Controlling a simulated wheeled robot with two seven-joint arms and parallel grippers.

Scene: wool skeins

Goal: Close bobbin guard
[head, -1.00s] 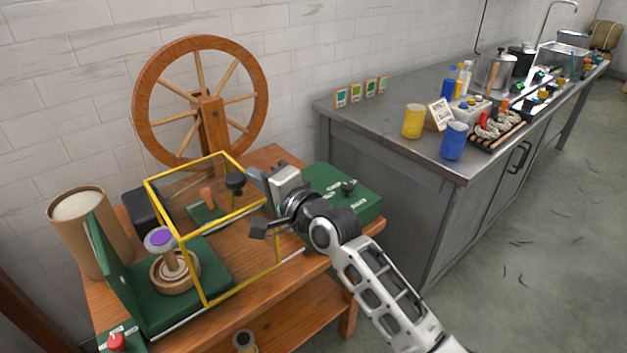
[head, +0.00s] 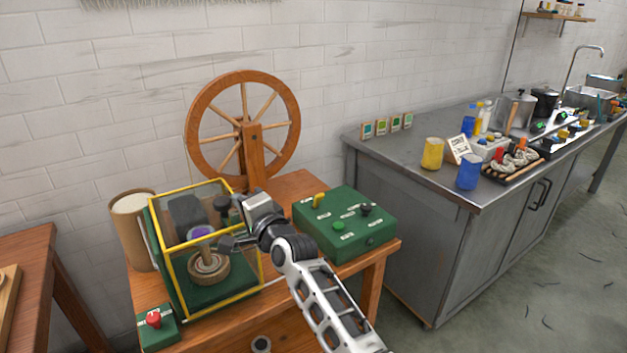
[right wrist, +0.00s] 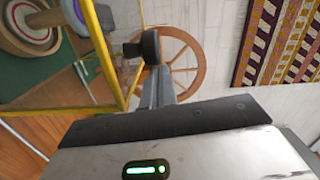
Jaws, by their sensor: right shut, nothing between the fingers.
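The bobbin guard (head: 210,241), a clear box with a yellow frame, stands around the bobbin (head: 203,231) with its purple top and wooden base. Its left end is at the upright green plate (head: 160,262); I cannot tell whether they touch. A black knob (head: 222,203) sits at the guard's right side and shows in the right wrist view (right wrist: 150,45). My right gripper (head: 238,203) is shut and empty, its fingertips right beside the knob; contact is unclear. In the right wrist view its fingers (right wrist: 157,88) are together. My left gripper is out of view.
A green control box (head: 345,224) stands right of the guard on the wooden bench. A red-knobbed switch box (head: 156,322) is at the front left, a cardboard drum (head: 132,228) behind left. The spinning wheel (head: 243,130) stands behind. A grey counter (head: 420,170) is to the right.

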